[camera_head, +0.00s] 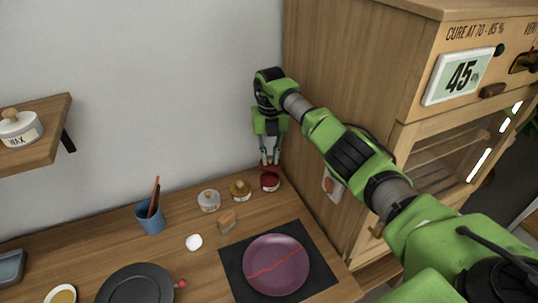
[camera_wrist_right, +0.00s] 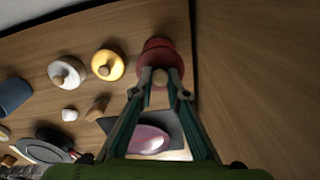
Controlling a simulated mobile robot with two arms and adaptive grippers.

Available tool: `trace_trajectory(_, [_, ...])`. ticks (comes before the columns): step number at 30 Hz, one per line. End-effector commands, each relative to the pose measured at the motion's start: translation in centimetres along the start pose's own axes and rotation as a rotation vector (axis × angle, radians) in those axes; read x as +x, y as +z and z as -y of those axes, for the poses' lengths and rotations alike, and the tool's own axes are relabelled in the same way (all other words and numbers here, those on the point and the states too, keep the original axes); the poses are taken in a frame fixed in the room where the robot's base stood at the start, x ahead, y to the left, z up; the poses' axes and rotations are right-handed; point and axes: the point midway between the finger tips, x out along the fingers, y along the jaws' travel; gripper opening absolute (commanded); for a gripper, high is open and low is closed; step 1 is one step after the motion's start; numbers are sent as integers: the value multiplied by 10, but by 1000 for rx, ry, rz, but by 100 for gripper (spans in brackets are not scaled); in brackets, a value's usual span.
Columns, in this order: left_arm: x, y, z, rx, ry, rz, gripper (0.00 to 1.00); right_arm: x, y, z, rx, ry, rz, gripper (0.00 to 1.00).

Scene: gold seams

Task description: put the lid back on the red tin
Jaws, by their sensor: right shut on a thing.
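The red tin (camera_head: 270,184) stands at the back right of the wooden worktop, close to the cabinet side. My right gripper (camera_head: 269,161) points down right above it. In the right wrist view the fingertips (camera_wrist_right: 160,84) are shut on the pale knob of the red lid (camera_wrist_right: 158,62). Part of the tin (camera_wrist_right: 157,43) shows behind the lid, slightly offset from it. The lid is at or just above the tin's top; I cannot tell whether it touches. My left gripper is not in view.
A yellow tin (camera_head: 240,189) and a white tin (camera_head: 209,201), both lidded, stand left of the red tin. A cracked purple plate (camera_head: 276,265) lies on a dark mat (camera_head: 321,277) in front. The wooden cabinet (camera_head: 345,85) closes off the right; a blue cup (camera_head: 150,219) stands left.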

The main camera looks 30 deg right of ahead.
Motion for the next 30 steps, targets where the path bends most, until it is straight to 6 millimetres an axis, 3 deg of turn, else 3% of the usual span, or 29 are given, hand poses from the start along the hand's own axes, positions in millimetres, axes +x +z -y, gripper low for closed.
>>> trace_trajectory(8, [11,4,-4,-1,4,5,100,14,0,0,1,0,0,2])
trace_trajectory(21, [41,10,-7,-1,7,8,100,56,0,0,0,0,2,2])
trace_trajectory(30, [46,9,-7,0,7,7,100,64,0,0,1,1,1,2])
